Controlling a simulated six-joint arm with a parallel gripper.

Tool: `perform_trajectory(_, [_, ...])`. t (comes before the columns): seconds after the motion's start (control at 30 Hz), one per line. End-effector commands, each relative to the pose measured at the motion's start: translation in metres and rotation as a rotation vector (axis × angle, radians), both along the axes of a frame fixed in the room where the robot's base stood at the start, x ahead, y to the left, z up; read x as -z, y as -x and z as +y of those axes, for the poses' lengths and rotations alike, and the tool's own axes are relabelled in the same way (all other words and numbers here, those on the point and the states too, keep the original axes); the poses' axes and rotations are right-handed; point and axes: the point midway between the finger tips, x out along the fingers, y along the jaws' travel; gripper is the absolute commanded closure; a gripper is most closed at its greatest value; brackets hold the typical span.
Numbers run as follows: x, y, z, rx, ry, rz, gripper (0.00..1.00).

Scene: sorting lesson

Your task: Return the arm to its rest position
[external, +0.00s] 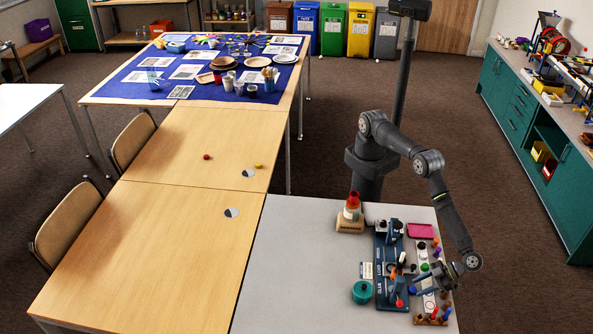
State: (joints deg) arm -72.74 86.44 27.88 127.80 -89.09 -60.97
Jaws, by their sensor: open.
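My gripper (427,282) is at the end of the arm, turned to the left. It is open, low over the small parts by the blue board (381,240). I see nothing held in it, though the jaws are small and partly lost among the parts. Whether it touches any part, I cannot tell.
A teal round pot (362,292) sits left of the blue board. A pink tray (420,231) lies behind the gripper. The grey table's left half is clear.

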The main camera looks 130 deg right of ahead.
Motion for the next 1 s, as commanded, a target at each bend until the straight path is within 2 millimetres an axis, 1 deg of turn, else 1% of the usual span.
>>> perform_trajectory(0.03, [0.006, -0.007, -0.006, 0.003, 0.003, 0.001, 0.56])
perform_trajectory(0.1, [0.010, -0.011, -0.007, -0.001, -0.001, 0.001, 0.56])
perform_trajectory(0.13, [0.001, -0.010, -0.006, 0.000, -0.004, -0.001, 0.56])
perform_trajectory(0.2, [-0.009, -0.010, -0.006, 0.000, -0.002, 0.000, 0.56])
perform_trajectory(0.37, [-0.022, -0.010, -0.006, 0.000, 0.000, 0.000, 0.56])
perform_trajectory(0.5, [-0.026, -0.009, -0.006, -0.001, 0.001, 0.000, 0.56])
perform_trajectory(0.87, [-0.025, -0.009, -0.006, 0.000, 0.001, 0.001, 0.56])
perform_trajectory(0.97, [-0.018, -0.009, -0.007, 0.000, 0.002, 0.001, 0.56])
perform_trajectory(1.0, [-0.013, -0.009, -0.007, 0.001, 0.002, 0.002, 0.56])
